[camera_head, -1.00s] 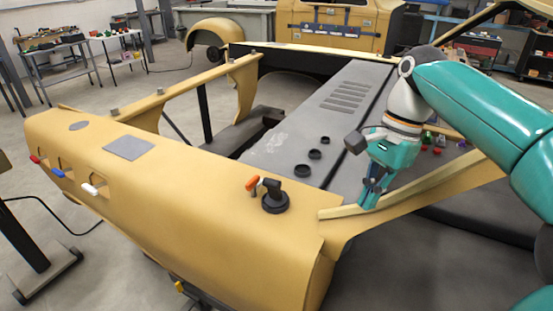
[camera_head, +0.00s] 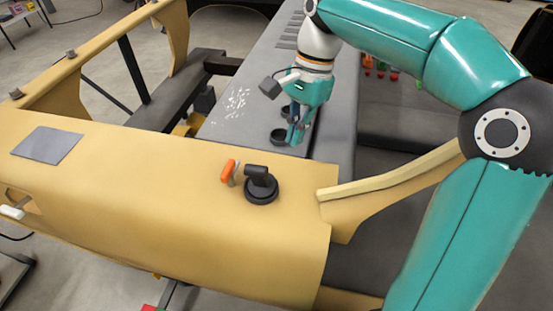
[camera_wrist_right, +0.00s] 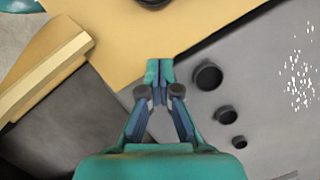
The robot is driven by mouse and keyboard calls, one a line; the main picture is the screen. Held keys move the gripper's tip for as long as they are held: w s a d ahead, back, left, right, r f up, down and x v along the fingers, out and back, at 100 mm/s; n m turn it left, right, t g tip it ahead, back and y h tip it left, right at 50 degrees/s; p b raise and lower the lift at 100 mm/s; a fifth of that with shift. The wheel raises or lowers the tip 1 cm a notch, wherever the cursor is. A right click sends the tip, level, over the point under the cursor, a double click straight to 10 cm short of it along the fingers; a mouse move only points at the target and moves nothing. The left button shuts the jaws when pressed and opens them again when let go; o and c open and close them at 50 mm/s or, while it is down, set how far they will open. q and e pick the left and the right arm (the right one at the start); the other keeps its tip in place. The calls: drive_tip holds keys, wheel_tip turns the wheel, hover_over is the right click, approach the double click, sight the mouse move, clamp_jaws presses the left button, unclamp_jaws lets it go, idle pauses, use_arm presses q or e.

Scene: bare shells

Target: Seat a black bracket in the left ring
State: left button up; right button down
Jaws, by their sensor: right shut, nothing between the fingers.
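A black bracket-like piece (camera_head: 257,174) stands on the yellow body, at a black ring (camera_head: 262,193). I cannot tell whether it sits inside the ring. Another black ring-like part (camera_head: 279,136) lies on the grey deck, just left of my right gripper (camera_head: 294,138). The right wrist view shows three round black parts of falling size in a row: a large one (camera_wrist_right: 208,76), a middle one (camera_wrist_right: 226,115) and a small one (camera_wrist_right: 239,142). My right gripper (camera_wrist_right: 159,70) is shut and empty, fingers pointing down, beside the largest. My left gripper is out of view.
An orange-handled piece (camera_head: 229,172) stands close left of the bracket. A grey square plate (camera_head: 47,144) lies on the yellow body (camera_head: 150,200) at left. A yellow bar (camera_head: 390,180) runs along the right. Small coloured parts (camera_head: 380,68) lie behind my right arm.

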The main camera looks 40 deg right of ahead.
sight(262, 185)
drive_tip(key=x, duration=0.4)
drive_tip(key=a, duration=0.3)
drive_tip(key=shift+s+f+p, duration=0.1)
drive_tip(key=shift+s+p, duration=0.25)
drive_tip(key=shift+a, duration=0.5)
drive_tip(key=shift+s, duration=0.1)
drive_tip(key=shift+s+a, duration=0.15)
drive_tip(key=shift+a, duration=0.9)
drive_tip(key=shift+d, duration=0.15)
